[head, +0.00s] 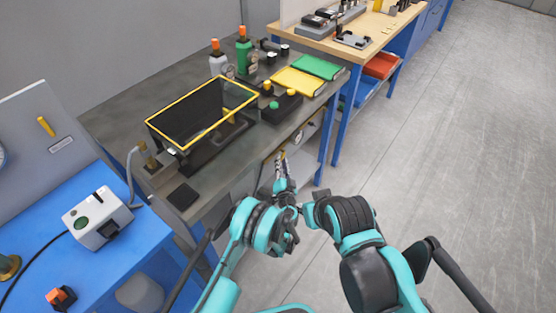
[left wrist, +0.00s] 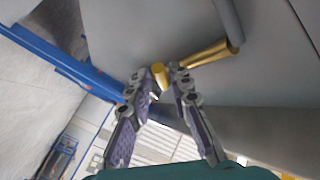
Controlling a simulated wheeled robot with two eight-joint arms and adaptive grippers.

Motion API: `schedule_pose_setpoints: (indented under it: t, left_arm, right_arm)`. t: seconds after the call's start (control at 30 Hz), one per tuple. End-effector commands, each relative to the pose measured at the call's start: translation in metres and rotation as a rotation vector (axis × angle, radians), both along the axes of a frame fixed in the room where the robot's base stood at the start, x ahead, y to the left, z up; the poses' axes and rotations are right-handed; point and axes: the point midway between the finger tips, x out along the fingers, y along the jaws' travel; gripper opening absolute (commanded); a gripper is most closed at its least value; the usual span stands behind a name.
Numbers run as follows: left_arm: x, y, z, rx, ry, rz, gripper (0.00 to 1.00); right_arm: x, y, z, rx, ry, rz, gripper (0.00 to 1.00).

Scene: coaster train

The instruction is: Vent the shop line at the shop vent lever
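My left gripper (head: 283,170) reaches to the front edge of the grey workbench (head: 215,180). In the left wrist view, its two purple-grey fingers (left wrist: 161,80) are apart. A short brass knob (left wrist: 160,76) shows between the fingertips, with gaps at its sides. A brass rod (left wrist: 208,54) with a grey bar at its end is just beyond. I cannot tell for sure which part is the shop vent lever; a yellow handle (head: 46,126) also sits above a small label on the grey panel at left. My right arm bends in beside the left one; its fingers do not show.
A yellow-rimmed dark bin (head: 178,149), bottles (head: 243,50) and yellow and green books (head: 300,80) stand on the workbench. A blue table (head: 110,265) with a white device (head: 97,218) is at left. The floor (head: 470,130) at right is clear.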

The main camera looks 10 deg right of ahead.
Motion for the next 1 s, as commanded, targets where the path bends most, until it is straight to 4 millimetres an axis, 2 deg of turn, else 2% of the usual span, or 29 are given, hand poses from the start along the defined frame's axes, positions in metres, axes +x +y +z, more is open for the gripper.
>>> schedule_pose_setpoints:
  t: [0.13, 0.17, 0.2, 0.23, 0.67, 1.0]
  left_arm:
    - [0.0, 0.0, 0.0, 0.0, 0.0, 0.0, 0.2]
    - [0.0, 0.0, 0.0, 0.0, 0.0, 0.0, 0.15]
    - [0.0, 0.0, 0.0, 0.0, 0.0, 0.0, 0.04]
    - [0.0, 0.0, 0.0, 0.0, 0.0, 0.0, 0.0]
    - [0.0, 0.002, 0.003, 0.033, 0.028, 0.002, 0.0]
    - [-0.002, 0.004, 0.015, 0.207, 0.165, 0.001, 0.0]
  right_arm:
    - [0.0, 0.0, 0.0, 0.0, 0.0, 0.0, 0.2]
    - [0.0, 0.0, 0.0, 0.0, 0.0, 0.0, 0.2]
    - [0.0, 0.0, 0.0, 0.0, 0.0, 0.0, 0.2]
    - [0.0, 0.0, 0.0, 0.0, 0.0, 0.0, 0.2]
    - [0.0, 0.0, 0.003, 0.0, 0.0, 0.0, 0.2]
    - [0.0, 0.0, 0.016, 0.0, 0.0, 0.0, 0.2]
